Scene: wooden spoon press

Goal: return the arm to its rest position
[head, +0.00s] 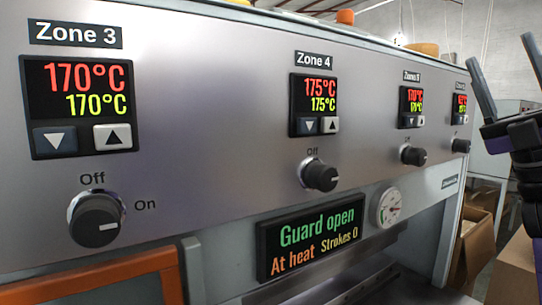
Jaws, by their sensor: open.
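My gripper (500,48) is at the right edge of the head view, its two dark fingers spread apart and pointing up. Nothing shows between the fingers. The purple and black wrist below it is cut off by the frame edge. The gripper appears to the right of the press's control panel (220,120), and no contact shows. The rest of my arm is out of view.
The panel carries several zone displays, with Zone 3 (80,100) at 170°C and Zone 4 (316,103) at 175°C, above black knobs. The status screen (311,237) reads "Guard open", "At heat", "Strokes 0". An orange frame (100,278) is lower left; cardboard boxes (477,240) stand lower right.

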